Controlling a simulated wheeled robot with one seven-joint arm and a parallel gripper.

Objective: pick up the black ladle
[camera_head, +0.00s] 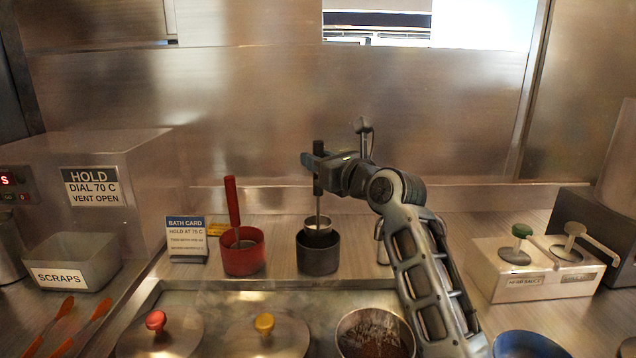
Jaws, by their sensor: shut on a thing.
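The black ladle (318,150) stands upright, its black handle at the top and a thin metal shank running down to a metal bowl (319,233). The bowl sits at the mouth of a dark round pot (318,256); I cannot tell whether it touches the rim. My arm covers part of the counter to the right of the pot.
A red pot (243,256) with a red-handled ladle (232,202) stands close on the left, beside the bath card (187,240). Lidded wells and an open pan (374,335) lie in front. A sauce pump box (512,272) stands right. A steel wall rises behind.

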